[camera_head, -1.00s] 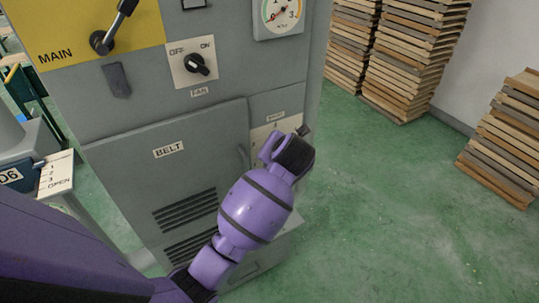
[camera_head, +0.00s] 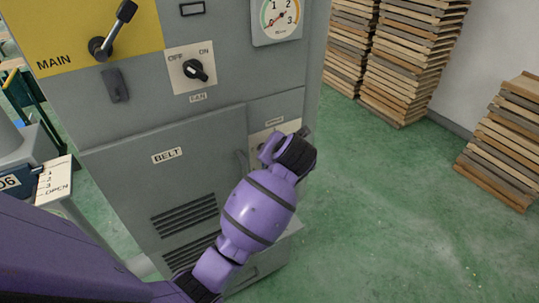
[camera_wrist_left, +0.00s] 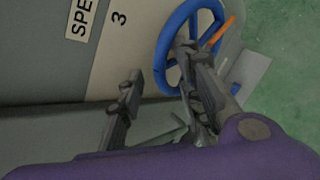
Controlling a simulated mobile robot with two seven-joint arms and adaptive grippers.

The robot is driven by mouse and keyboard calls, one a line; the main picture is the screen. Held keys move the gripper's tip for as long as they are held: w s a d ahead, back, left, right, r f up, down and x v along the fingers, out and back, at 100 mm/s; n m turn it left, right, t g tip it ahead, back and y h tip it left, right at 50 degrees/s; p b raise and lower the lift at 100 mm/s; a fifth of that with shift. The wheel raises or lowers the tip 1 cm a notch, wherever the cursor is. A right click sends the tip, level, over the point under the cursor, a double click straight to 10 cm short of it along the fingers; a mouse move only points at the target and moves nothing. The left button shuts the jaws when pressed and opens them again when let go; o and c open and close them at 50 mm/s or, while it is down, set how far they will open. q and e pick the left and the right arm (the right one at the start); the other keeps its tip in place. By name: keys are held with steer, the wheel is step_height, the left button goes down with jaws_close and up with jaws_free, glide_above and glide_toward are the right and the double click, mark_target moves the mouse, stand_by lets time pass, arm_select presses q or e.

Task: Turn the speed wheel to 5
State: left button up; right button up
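The right finger overlaps the wheel in the picture; the left finger is in front of the plate. I cannot tell whether either touches the wheel. In the head view my purple left wrist hides the wheel and most of the plate (camera_head: 262,137). My right gripper is not in view.
The grey cabinet (camera_head: 120,200) has a BELT door (camera_head: 195,180), a fan switch (camera_head: 195,70), a MAIN lever (camera_head: 112,30) and a round gauge (camera_head: 276,16). Board stacks (camera_head: 412,60) stand behind, another (camera_head: 505,140) at right. Green floor (camera_head: 380,220) right of the cabinet is clear.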

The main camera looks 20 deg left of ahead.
arm_select(q)
steer(key=shift+f, duration=0.15)
steer(key=v, duration=1.2)
stand_by(0.3)
